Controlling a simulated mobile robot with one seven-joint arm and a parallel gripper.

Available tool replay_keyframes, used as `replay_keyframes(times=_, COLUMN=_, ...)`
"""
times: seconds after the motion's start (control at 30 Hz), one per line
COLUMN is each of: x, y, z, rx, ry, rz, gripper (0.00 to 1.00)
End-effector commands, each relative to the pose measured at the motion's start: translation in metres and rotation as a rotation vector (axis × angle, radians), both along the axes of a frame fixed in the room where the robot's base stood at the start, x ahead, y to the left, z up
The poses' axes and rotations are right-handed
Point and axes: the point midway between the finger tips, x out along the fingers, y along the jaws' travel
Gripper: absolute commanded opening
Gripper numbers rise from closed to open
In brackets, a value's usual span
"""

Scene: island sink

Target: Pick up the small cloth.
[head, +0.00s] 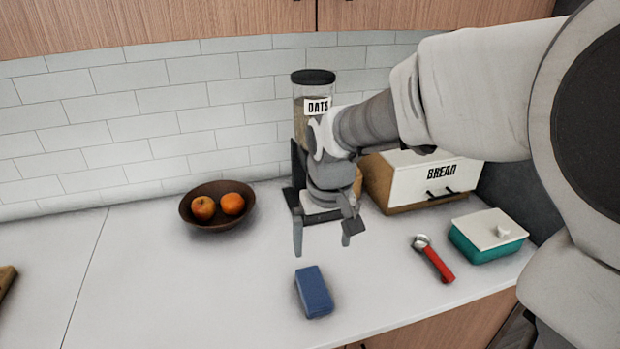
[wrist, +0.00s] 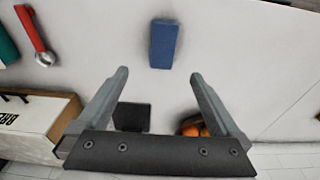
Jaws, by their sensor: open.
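The small cloth appears as a folded blue block (head: 314,292) lying flat on the white counter near its front edge. It also shows in the wrist view (wrist: 164,44), ahead of the fingertips and roughly centred between them. My gripper (head: 322,249) is open and empty, pointing down above the counter, behind the cloth in the head view. The fingers (wrist: 160,76) are apart from the cloth and do not touch it. Nothing hides the cloth in either view.
A brown bowl (head: 191,221) with oranges stands at left. An oat dispenser (head: 314,90) and a bread box (head: 420,180) stand behind my gripper. A red-handled tool (head: 436,262) and a teal container (head: 487,243) lie at right. The counter around the cloth is clear.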

Motion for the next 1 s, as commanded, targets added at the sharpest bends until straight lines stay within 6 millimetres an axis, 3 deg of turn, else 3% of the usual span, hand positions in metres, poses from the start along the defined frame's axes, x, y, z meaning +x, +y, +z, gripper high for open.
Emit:
replay_keyframes(times=0.23, x=0.003, y=0.003, z=-0.019, rx=0.001, ry=0.01, rz=0.005, gripper=1.0)
replay_keyframes(times=0.7, x=0.017, y=0.007, z=-0.112, rx=0.0, ry=0.007, rz=0.005, gripper=1.0)
replay_keyframes(times=1.0, x=0.02, y=0.01, z=-0.134, rx=0.0, ry=0.007, rz=0.005, gripper=1.0)
